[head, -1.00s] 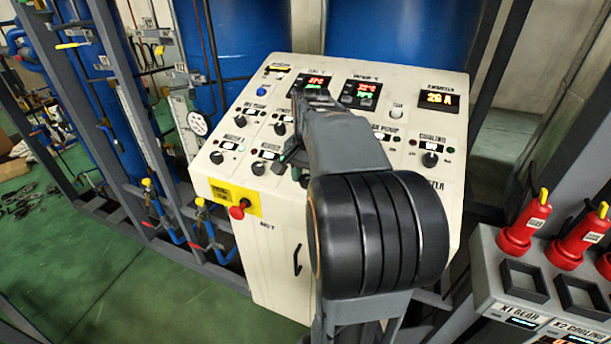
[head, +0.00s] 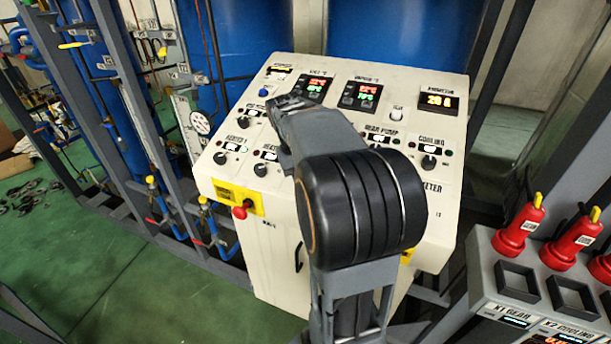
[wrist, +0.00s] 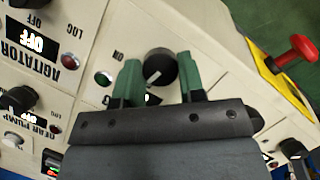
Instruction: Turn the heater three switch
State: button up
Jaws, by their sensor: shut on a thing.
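The sloped white control panel (head: 285,225) fills the middle of the head view. Heater 1 (head: 220,157) and another heater switch (head: 260,169) show as black knobs on its lower left. The place to their right is hidden behind my arm, and so is my gripper. In the wrist view, the green fingers of my gripper (wrist: 160,74) are shut on a black round knob (wrist: 160,64), one finger on each side. A white pointer mark shows on the knob. The knob's own name label is hidden, so I cannot read it as heater three.
A red push button on yellow (head: 242,209) sits at the panel's lower left and also shows in the wrist view (wrist: 297,52). The agitator label (wrist: 35,42) and another black knob (wrist: 18,99) are left there. Red plugs (head: 520,225) stand at the right.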

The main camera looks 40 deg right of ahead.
jog(key=shift+n+h, duration=0.5)
jog(key=shift+n, duration=0.7)
jog(key=shift+n+g, duration=0.3)
jog(key=o, duration=0.9)
jog(key=v, duration=1.4)
jog(key=shift+a+f, duration=0.1)
